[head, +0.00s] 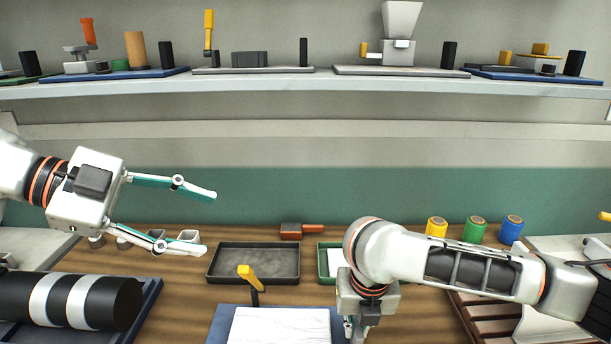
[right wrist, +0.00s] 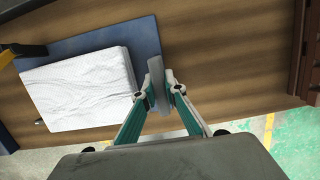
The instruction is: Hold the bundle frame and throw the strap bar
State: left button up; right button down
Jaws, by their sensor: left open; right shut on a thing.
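The bundle frame (head: 218,328) has a blue base at the bottom centre of the head view. A white bundle (head: 280,328) lies on it. A bar with a yellow handle (head: 248,275) leans up at the frame's back left. In the right wrist view, the bundle (right wrist: 82,85) lies on the blue base (right wrist: 145,40). My right gripper (right wrist: 160,88) is shut on a grey upright plate (right wrist: 155,68) at the base's edge. In the head view its fingers are partly hidden below my wrist. My left gripper (head: 208,222) is open and empty, above the table, left of the yellow handle.
A dark tray (head: 253,280) is behind the frame. A black roll with white bands (head: 70,301) lies at left. Yellow, green and blue spools (head: 475,230) stand at right. A red-brown block with a handle (head: 291,230) is at the back. A shelf (head: 320,85) holds several devices.

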jog(key=c, duration=2)
grip_release()
pick_arm(q)
notch_tip(320, 180, up, 14)
jog(key=s+p, duration=0.1)
jog(key=p, duration=0.9)
jog(key=shift+s+t+p, duration=0.15)
jog(key=shift+t+p, duration=0.15)
jog(key=shift+p, duration=0.05)
pick_arm(e)
jog(key=v, duration=0.6)
jog(key=w+v, duration=0.1)
jog(key=v, duration=1.2)
jog(key=shift+w+r, duration=0.2)
jog(key=shift+r, duration=0.35)
pick_arm(q)
jog(key=shift+f, duration=0.1)
pick_arm(e)
jog(key=shift+a, duration=0.1)
